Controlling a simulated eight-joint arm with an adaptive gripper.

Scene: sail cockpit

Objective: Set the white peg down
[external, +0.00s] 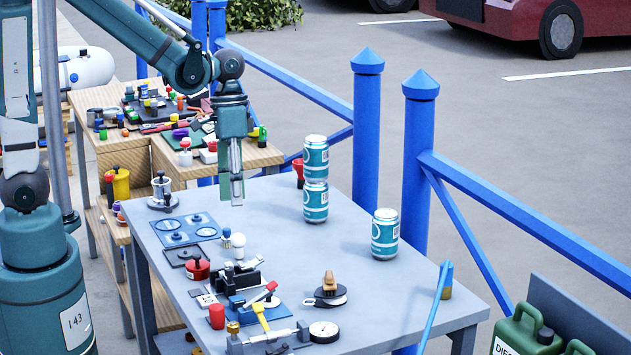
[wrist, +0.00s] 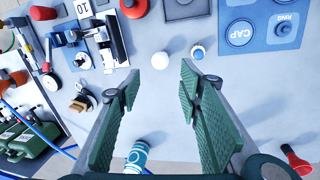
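The white peg (external: 238,241) stands on the grey table, its round white top showing. In the wrist view the white peg (wrist: 160,61) appears between my fingertips, but below them. My gripper (external: 237,197) points down above it, with a gap between. In the wrist view my gripper (wrist: 160,71) has its two green-padded fingers wide apart, with nothing held between them. A smaller blue-and-white peg (external: 226,237) stands close beside the white one; it also shows in the wrist view (wrist: 197,52).
A blue board (wrist: 262,40) labelled CAP and RING, a dark square plate (external: 183,256) and a red pot (external: 198,270) stand nearby. Two teal cans (external: 316,203) are stacked at the back, another can (external: 385,233) stands right. The table's middle is mostly clear.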

